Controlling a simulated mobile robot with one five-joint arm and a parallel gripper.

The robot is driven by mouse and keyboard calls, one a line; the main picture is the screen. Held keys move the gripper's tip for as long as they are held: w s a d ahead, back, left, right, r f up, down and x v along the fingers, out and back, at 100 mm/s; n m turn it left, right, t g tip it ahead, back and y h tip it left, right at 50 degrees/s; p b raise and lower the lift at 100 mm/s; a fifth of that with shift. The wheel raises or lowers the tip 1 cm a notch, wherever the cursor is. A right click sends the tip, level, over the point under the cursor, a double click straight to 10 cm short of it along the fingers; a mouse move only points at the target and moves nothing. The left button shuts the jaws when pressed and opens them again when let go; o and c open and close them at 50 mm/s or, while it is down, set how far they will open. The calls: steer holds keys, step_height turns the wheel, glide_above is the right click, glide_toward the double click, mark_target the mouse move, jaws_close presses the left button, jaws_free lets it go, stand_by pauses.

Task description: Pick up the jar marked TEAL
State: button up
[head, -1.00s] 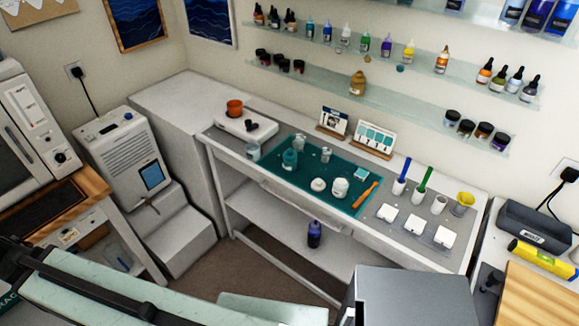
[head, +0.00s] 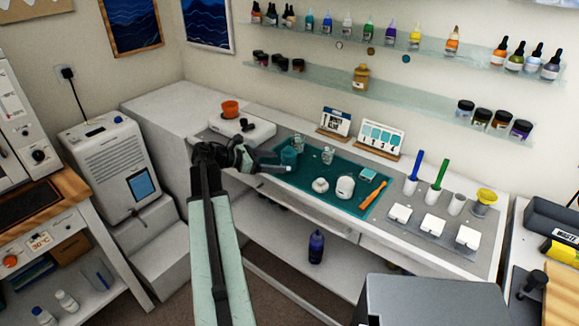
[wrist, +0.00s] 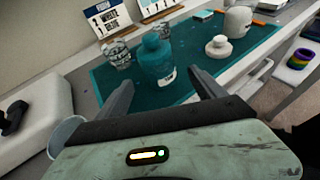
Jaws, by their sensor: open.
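The teal jar (head: 289,155) stands upright on the teal mat (head: 325,206), near the mat's left end. In the wrist view the jar (wrist: 156,63) has a rounded body, a narrower top and a small pale label too small to read. My gripper (head: 273,161) is just beside it, to its left in the head view. In the wrist view my gripper (wrist: 161,82) is open and empty, its fingers spread with the jar ahead between them. I cannot tell whether either finger touches the jar.
Clear cups (wrist: 116,53) stand close beside and behind the jar. A small white lidded pot (head: 320,186), a white jar (head: 345,187) and an orange-handled tool (head: 373,194) lie to the right.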

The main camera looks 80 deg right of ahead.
mark_target(287, 164)
steer(key=shift+s+d+f, duration=0.3)
steer(key=shift+s, duration=0.2)
steer(key=b+x, duration=0.1)
steer(key=x, duration=0.1)
steer(key=b+x, duration=0.1)
steer(key=x, duration=0.1)
steer(key=shift+s+d+f, duration=0.15)
steer(key=shift+f, duration=0.3)
steer(key=shift+s+d, duration=0.15)
steer(key=shift+s, duration=0.05)
steer(key=shift+r, duration=0.1)
jaws_close()
step_height(287, 164, up, 10)
steer(key=p, duration=1)
steer(key=shift+r, duration=0.2)
